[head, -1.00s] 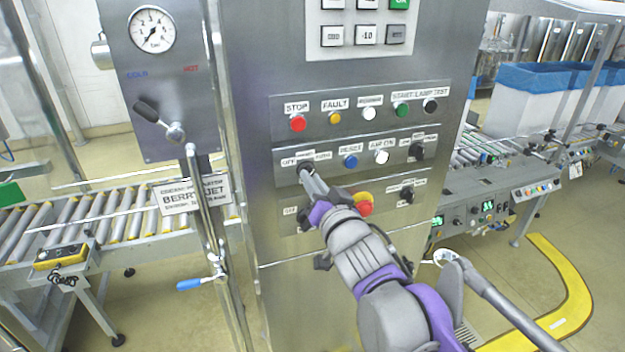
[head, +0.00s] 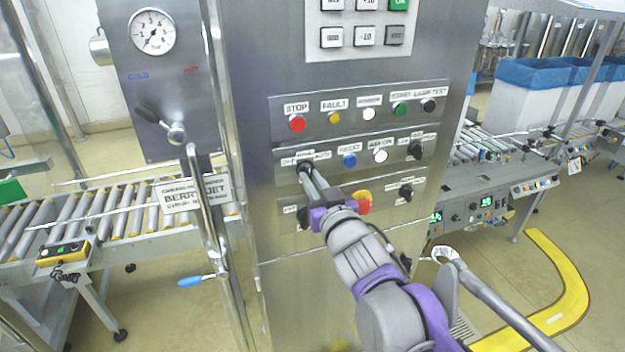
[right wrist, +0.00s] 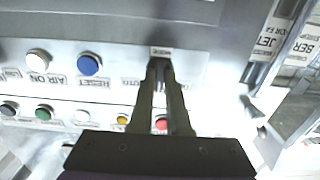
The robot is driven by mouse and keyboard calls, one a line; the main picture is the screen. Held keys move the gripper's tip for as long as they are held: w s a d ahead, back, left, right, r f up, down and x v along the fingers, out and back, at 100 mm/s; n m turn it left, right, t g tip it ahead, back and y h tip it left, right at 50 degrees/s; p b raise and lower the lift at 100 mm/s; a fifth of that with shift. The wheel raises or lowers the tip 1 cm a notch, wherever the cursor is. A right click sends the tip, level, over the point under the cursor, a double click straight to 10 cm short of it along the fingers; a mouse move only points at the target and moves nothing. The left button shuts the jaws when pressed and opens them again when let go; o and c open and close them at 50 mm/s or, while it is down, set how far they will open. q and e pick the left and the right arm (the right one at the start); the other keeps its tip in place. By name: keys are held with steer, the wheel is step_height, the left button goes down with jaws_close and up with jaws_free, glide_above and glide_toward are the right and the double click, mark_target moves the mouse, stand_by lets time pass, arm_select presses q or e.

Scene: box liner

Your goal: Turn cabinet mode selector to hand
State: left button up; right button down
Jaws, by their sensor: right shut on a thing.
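The mode selector (head: 304,165) is a black rotary knob at the left end of the middle row on the steel cabinet (head: 340,290). Its label above is partly hidden by my gripper and too small to read fully. My right gripper (head: 308,174) reaches it from the lower right, with its fingers closed on the knob. In the right wrist view the picture is upside down. There the two fingers (right wrist: 160,85) pinch the black knob (right wrist: 159,64) below a small label. The exact pointing of the knob is hidden by the fingers. My left gripper is not in view.
A blue reset button (head: 349,160) and a white button (head: 380,156) sit right of the selector. A red stop button (head: 297,124) is above. A red mushroom button (head: 363,203) lies close beside my right wrist. A roller conveyor (head: 90,215) stands left.

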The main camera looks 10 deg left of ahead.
steer(key=c, duration=0.9)
jaws_free()
steer(key=b+v, duration=0.1)
steer(key=v, duration=1)
steer(key=shift+w+b, duration=0.1)
steer(key=shift+b, duration=0.25)
steer(key=s+d+f+m+g+h, duration=0.1)
steer(key=d+f+m+h, duration=0.25)
steer(key=d+f, duration=0.5)
steer(key=s+d+f+m+g+h, duration=0.2)
steer(key=d+f+h, duration=0.3)
steer(key=d+f, duration=0.35)
steer(key=s+d+f+g, duration=0.2)
steer(key=s+d+f, duration=0.1)
steer(key=s+f, duration=0.1)
steer(key=s+d+f+m+g+h, duration=0.1)
steer(key=s+d+f+g, duration=0.1)
steer(key=s+f, duration=0.3)
steer(key=s+d+f+g+p, duration=0.1)
steer(key=s+d+f+g, duration=0.1)
steer(key=s+f, duration=0.3)
steer(key=shift+s+d+f+g+h, duration=0.1)
steer(key=shift+s+d+g+h, duration=0.05)
steer(key=shift+d, duration=0.3)
steer(key=shift+s+d+f+g+h, duration=0.1)
steer(key=shift+d+g, duration=0.05)
steer(key=shift+d, duration=0.3)
